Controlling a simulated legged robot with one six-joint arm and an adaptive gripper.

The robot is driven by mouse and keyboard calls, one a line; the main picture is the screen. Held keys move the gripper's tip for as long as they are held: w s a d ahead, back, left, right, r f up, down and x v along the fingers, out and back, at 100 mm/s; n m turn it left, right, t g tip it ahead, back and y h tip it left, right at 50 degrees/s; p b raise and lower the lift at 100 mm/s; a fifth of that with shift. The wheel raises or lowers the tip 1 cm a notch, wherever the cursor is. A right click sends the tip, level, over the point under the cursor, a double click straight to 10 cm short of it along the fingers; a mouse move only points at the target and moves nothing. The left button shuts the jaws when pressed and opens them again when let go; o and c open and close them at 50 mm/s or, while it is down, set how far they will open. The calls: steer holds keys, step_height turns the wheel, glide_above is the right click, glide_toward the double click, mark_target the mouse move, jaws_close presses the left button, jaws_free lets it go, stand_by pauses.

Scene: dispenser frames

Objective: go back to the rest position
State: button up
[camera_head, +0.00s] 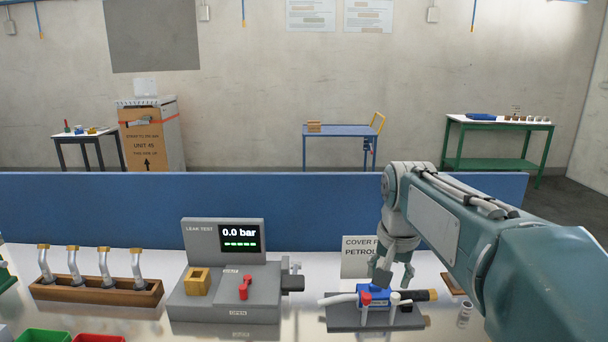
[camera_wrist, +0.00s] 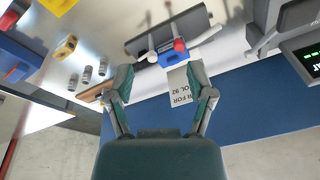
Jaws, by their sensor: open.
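My gripper (camera_head: 394,274) is in the right half of the head view, above and just behind a blue valve block (camera_head: 376,290) on a grey base. In the wrist view the two fingers of my gripper (camera_wrist: 162,76) are spread apart with nothing held between them. The blue valve block, with red and white knobs, also shows beyond the fingertips (camera_wrist: 178,61). A white sign (camera_head: 356,258) stands behind the block, partly hidden by my arm; its lettering includes "COVER" and "PETROL". Whether the fingers touch anything is not clear.
A leak tester (camera_head: 240,265) reading 0.0 bar stands left of the valve block. A wooden rack (camera_head: 95,290) of bent metal nozzles is further left. Green (camera_head: 45,335) and red (camera_head: 98,338) bins lie at the front. A blue partition (camera_head: 250,188) closes the bench's back.

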steer(key=s+f+n+t, duration=0.1)
steer(key=s+f+n, duration=0.1)
steer(key=s, duration=0.8)
steer(key=s+f+n+t, duration=0.2)
steer(key=s+f+n, duration=0.1)
steer(key=s, duration=0.8)
steer(key=shift+f, duration=0.75)
steer(key=shift+s, duration=0.1)
